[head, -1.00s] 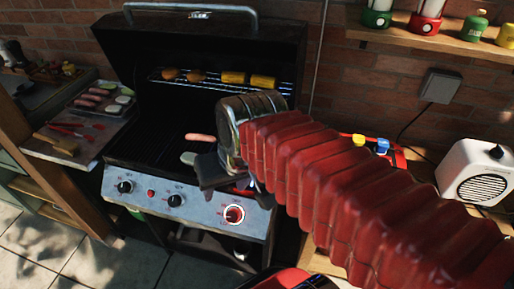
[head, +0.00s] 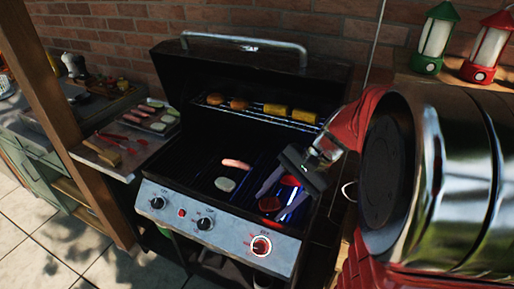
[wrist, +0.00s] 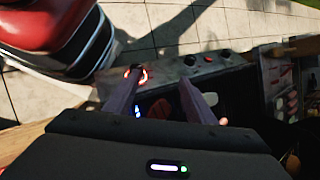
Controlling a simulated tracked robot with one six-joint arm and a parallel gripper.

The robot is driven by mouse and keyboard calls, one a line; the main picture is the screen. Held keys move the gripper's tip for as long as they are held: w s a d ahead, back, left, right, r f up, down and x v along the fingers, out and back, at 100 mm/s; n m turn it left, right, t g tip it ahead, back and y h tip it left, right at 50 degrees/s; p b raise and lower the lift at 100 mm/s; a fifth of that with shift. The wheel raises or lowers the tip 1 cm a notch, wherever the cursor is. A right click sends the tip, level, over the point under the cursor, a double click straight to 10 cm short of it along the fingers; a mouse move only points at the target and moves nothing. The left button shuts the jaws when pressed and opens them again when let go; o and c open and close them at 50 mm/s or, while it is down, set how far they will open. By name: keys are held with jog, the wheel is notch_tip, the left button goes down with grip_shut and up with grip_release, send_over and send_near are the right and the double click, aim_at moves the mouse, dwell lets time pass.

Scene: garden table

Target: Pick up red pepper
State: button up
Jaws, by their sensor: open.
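Two red pieces that look like red pepper lie on the right part of the grill grate, one nearer the front (head: 270,204) and one farther back (head: 290,181). My gripper (head: 268,206) is open above that part of the grate, its fingers pointing down and to the left. The front red piece shows between or just below the fingers; I cannot tell whether they touch it. In the wrist view my gripper (wrist: 160,80) has its two fingers apart, with a dark reddish patch (wrist: 160,108) between them.
A sausage (head: 236,163) and a pale green slice (head: 225,184) lie left of the fingers. Patties (head: 239,103) and corn (head: 275,110) sit on the upper rack. The raised lid (head: 240,70) stands behind. The rightmost knob (head: 261,245) glows red. A food tray (head: 174,128) is at left.

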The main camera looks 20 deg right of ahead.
jog(key=w+d+f+m+t+y, duration=0.1)
jog(key=d+m, duration=0.1)
jog(key=d, duration=0.1)
jog(key=w+d+f+m+t+y, duration=0.1)
jog(key=d+m, duration=0.1)
jog(key=d, duration=0.2)
jog(key=w+d+f+m+t+y, duration=0.1)
jog(key=d+f+m, duration=0.1)
jog(key=d+m, duration=0.1)
jog(key=shift+w+d+f+t+y, duration=0.1)
jog(key=shift+w+d+t+y, duration=0.3)
jog(key=shift+d, duration=0.15)
jog(key=s+d+f+m+t, duration=0.1)
jog(key=d+f+m+t, duration=0.1)
jog(key=d, duration=0.5)
jog(key=d+f+m+t, duration=0.3)
jog(key=d+m+t, duration=0.1)
jog(key=d, duration=0.3)
jog(key=shift+s+d+f+m+t, duration=0.2)
jog(key=shift+s+m+t, duration=0.15)
jog(key=shift+m, duration=0.45)
jog(key=shift+w+a, duration=0.1)
send_near(291, 181)
jog(key=shift+w+a+f, duration=0.15)
jog(key=shift+w+f, duration=0.05)
jog(key=shift+w, duration=0.4)
jog(key=shift+w+a+f, duration=0.15)
jog(key=shift+w+f, duration=0.1)
jog(key=shift+w, duration=0.3)
